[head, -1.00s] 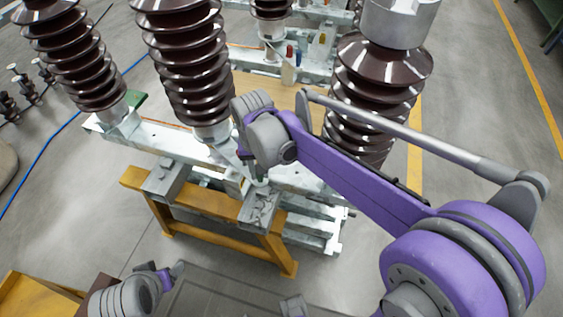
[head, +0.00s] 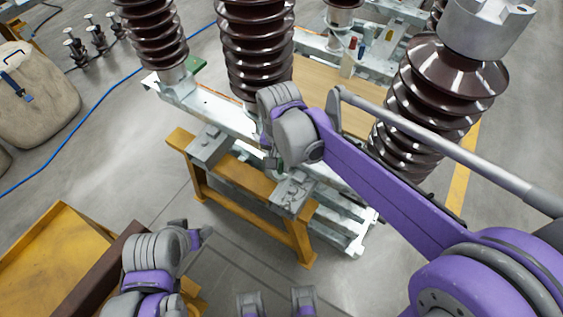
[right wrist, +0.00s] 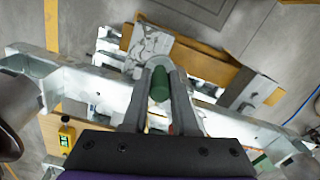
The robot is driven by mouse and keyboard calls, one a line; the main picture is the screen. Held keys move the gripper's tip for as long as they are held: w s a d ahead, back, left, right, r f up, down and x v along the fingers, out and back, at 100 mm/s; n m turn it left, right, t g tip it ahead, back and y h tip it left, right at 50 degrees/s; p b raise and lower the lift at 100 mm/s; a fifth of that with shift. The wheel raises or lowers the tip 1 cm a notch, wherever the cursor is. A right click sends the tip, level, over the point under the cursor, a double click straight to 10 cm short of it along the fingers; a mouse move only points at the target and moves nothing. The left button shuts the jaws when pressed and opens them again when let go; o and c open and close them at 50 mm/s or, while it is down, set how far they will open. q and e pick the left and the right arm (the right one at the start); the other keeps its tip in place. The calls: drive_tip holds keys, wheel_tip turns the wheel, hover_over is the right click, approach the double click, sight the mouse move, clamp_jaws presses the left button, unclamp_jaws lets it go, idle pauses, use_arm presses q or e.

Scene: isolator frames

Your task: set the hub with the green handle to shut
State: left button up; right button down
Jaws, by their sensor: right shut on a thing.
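The green handle (right wrist: 159,83) shows in the right wrist view, upright between the two grey fingers of my right gripper (right wrist: 161,88). The fingers are shut on it. Grey metal (right wrist: 151,48) lies just beyond the handle; the hub itself is mostly hidden by the fingers, so its setting cannot be read. In the head view, my right wrist covers the handle and fingertips at the near side of a pale steel beam (head: 205,103). My left arm shows at the lower left, but I cannot make out its gripper.
Tall brown ribbed insulators (head: 255,50) stand on the beam close to my right arm; another (head: 440,95) is to its right. A yellow trestle (head: 300,240) supports the beam. A blue cable (head: 100,125) crosses the floor at left. A yellow-topped table (head: 50,255) is at lower left.

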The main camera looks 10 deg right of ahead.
drive_tip(key=c, duration=1.1)
unclamp_jaws()
drive_tip(key=shift+a, duration=0.15)
drive_tip(key=o, duration=0.4)
drive_tip(key=shift+w+a, duration=0.1)
drive_tip(key=shift+a, duration=0.05)
wheel_tip(320, 180, up, 11)
drive_tip(key=shift+f+p, duration=0.1)
drive_tip(key=shift+p, duration=0.35)
drive_tip(key=s+d+f+n+t+p, duration=0.1)
drive_tip(key=s+d+f+n+t, duration=0.1)
drive_tip(key=s+d+f, duration=0.2)
drive_tip(key=s+d+f+n+t+p, duration=0.1)
drive_tip(key=s+d+f+n+t, duration=0.1)
drive_tip(key=s+d+f, duration=0.3)
drive_tip(key=s+d+t, duration=0.1)
drive_tip(key=s+d, duration=0.3)
drive_tip(key=shift+s+d+f+n, duration=0.25)
drive_tip(key=shift+s+f+n, duration=0.05)
drive_tip(key=shift+s, duration=0.1)
